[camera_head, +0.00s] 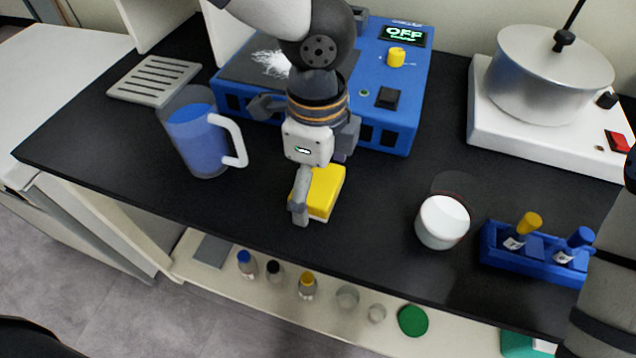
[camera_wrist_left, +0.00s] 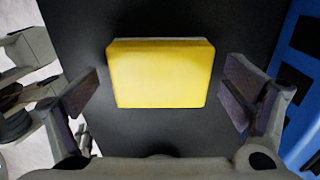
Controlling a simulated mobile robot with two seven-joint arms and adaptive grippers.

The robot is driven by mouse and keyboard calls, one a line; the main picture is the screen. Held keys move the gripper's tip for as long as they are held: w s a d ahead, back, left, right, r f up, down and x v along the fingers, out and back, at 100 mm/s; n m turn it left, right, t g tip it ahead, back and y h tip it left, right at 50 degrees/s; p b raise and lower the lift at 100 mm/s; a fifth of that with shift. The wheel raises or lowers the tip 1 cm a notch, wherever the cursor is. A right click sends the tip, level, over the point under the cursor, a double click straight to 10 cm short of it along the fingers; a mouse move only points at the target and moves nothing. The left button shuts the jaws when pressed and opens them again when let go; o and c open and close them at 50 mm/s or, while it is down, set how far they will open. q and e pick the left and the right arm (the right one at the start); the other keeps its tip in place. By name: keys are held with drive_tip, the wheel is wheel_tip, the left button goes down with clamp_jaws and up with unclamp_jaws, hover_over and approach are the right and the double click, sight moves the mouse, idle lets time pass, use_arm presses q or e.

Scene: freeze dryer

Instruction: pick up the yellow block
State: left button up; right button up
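The yellow block (camera_head: 326,190) lies on the black bench top, in front of the blue device. My left gripper (camera_head: 322,180) is right above it, pointing down, with one finger in front of the block's left side. In the left wrist view the block (camera_wrist_left: 160,75) sits between the two spread fingers of the left gripper (camera_wrist_left: 165,98). There is a gap on both sides, so neither finger touches it there. My right gripper is not seen; only part of my right arm shows at the right edge of the head view.
A blue jug (camera_head: 196,140) stands left of the block. The blue device (camera_head: 400,115) is behind it. A white-lidded jar (camera_head: 442,222) and a blue tube rack (camera_head: 535,257) stand to the right. A hotplate (camera_head: 545,135) bears a pot (camera_head: 545,75). The bench's front edge is close.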

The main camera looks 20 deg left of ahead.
sight(318, 181)
use_arm(q)
drive_tip(key=c, duration=1.2)
drive_tip(key=shift+r, duration=0.25)
wheel_tip(318, 181, up, 3)
drive_tip(key=shift+w+r, duration=0.1)
drive_tip(key=s+r+p, duration=0.1)
drive_tip(key=s+r, duration=0.2)
drive_tip(key=r, duration=0.1)
drive_tip(key=shift+s+a+r+p, duration=0.1)
drive_tip(key=shift+s+r+p, duration=0.25)
drive_tip(key=shift+r+p, duration=0.05)
drive_tip(key=s+r, duration=0.1)
drive_tip(key=s, duration=0.2)
drive_tip(key=s+r, duration=0.2)
drive_tip(key=s, duration=0.2)
drive_tip(key=s+r, duration=0.1)
drive_tip(key=s, duration=0.2)
drive_tip(key=shift+s+a+r, duration=0.25)
drive_tip(key=shift+a+r, duration=0.05)
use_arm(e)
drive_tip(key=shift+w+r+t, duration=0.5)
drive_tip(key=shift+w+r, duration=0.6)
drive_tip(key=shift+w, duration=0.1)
